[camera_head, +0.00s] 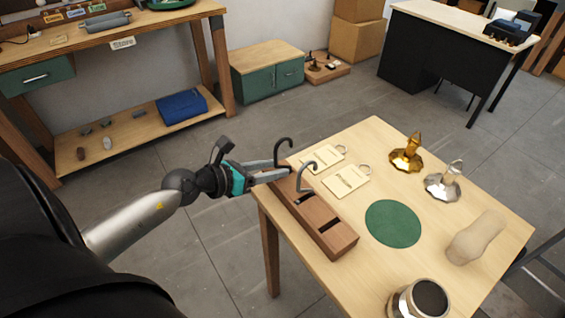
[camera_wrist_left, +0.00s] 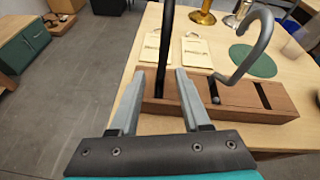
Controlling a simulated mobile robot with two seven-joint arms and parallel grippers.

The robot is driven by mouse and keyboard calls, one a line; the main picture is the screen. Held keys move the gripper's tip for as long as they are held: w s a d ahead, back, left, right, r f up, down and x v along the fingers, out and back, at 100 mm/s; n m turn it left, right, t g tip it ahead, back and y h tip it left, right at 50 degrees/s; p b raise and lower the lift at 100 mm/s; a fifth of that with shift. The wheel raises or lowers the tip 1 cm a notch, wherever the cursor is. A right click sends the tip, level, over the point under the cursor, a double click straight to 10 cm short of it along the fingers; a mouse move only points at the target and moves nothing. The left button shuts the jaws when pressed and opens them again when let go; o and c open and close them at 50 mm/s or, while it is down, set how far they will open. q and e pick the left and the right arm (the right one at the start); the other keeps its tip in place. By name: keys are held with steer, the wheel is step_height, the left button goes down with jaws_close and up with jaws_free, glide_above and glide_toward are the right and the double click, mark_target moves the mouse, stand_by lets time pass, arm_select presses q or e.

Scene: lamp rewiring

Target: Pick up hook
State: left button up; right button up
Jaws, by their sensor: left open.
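A dark hook (camera_head: 283,148) stands upright in the far-left end of a slotted wooden block (camera_head: 340,243). A grey hook (camera_head: 305,176) stands beside it in the same block. My left gripper (camera_head: 281,168) reaches in from the left at the block's far end. In the left wrist view its open fingers (camera_wrist_left: 160,76) are on either side of the dark hook's shaft (camera_wrist_left: 166,45), with gaps visible. The grey hook (camera_wrist_left: 257,48) is to the right, outside the fingers. The dark hook's curved top is cut off in the wrist view. My right gripper is not in view.
Two tagged cream boards (camera_head: 345,181) lie behind the block. A green round mat (camera_head: 393,223), a brass lamp part (camera_head: 406,158), a silver one (camera_head: 442,186), a beige rounded object (camera_head: 474,238) and a dark-filled cup (camera_head: 430,297) are on the table's right side. A workbench (camera_head: 140,110) stands at left.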

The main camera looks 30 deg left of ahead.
mark_target(283, 167)
arm_select(q)
steer(key=shift+x, duration=1.8)
steer(key=shift+d, duration=0.1)
steer(key=shift+c, duration=0.4)
jaws_close()
